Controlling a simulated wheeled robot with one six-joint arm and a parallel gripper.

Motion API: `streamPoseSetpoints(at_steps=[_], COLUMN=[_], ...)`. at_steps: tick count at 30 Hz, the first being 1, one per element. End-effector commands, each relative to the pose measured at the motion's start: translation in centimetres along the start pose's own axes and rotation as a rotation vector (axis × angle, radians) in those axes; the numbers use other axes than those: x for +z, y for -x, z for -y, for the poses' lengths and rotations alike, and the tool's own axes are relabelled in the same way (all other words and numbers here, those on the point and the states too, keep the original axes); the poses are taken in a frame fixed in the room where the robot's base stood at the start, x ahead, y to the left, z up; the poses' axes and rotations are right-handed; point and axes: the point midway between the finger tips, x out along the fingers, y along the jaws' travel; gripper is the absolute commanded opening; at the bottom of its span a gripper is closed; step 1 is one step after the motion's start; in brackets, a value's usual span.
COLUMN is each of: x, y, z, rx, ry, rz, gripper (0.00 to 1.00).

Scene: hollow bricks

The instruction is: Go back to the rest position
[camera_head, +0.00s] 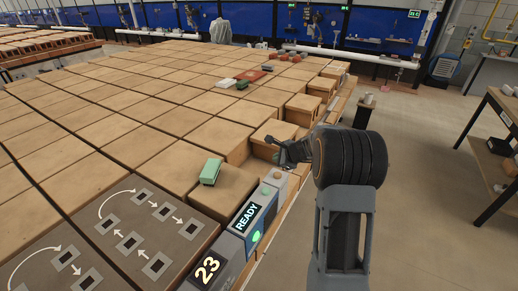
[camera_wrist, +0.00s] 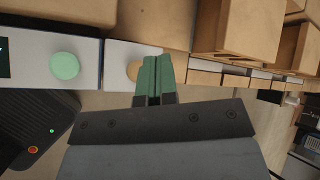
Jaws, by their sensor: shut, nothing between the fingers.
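My gripper (camera_head: 279,147) is at the right edge of the large field of tan boxes, above the strip with the lit panel. It also shows in the wrist view (camera_wrist: 154,62), where its two green fingers lie side by side, shut, with nothing between them. The fingers stand over the pale strip and partly hide a tan round button (camera_wrist: 132,70). A green hollow brick (camera_head: 210,171) lies on a box top to the left of my gripper, apart from it.
A panel reading READY (camera_head: 247,216) and 23 stands at the near edge; its green button shows in the wrist view (camera_wrist: 65,66). Raised box fronts (camera_head: 302,108) line the right edge beyond my gripper. Open floor (camera_head: 425,190) lies right, before a workbench (camera_head: 497,108).

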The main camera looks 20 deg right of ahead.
Motion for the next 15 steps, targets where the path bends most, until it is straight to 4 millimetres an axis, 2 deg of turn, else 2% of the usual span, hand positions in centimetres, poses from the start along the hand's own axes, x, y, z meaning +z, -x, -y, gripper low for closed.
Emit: streamPoseSetpoints(at_steps=[5, 7, 11, 15], x=[0.0, 0.1, -0.6, 1.4], y=[0.0, 0.0, 0.2, 3.9], z=[0.0, -0.3, -4.9, -9.9], rx=[0.0, 0.018, 0.175, 0.353], ry=[0.0, 0.076, 0.309, 0.677], rz=[0.0, 0.008, 0.009, 0.038], gripper=[0.0, 0.0, 0.0, 0.0])
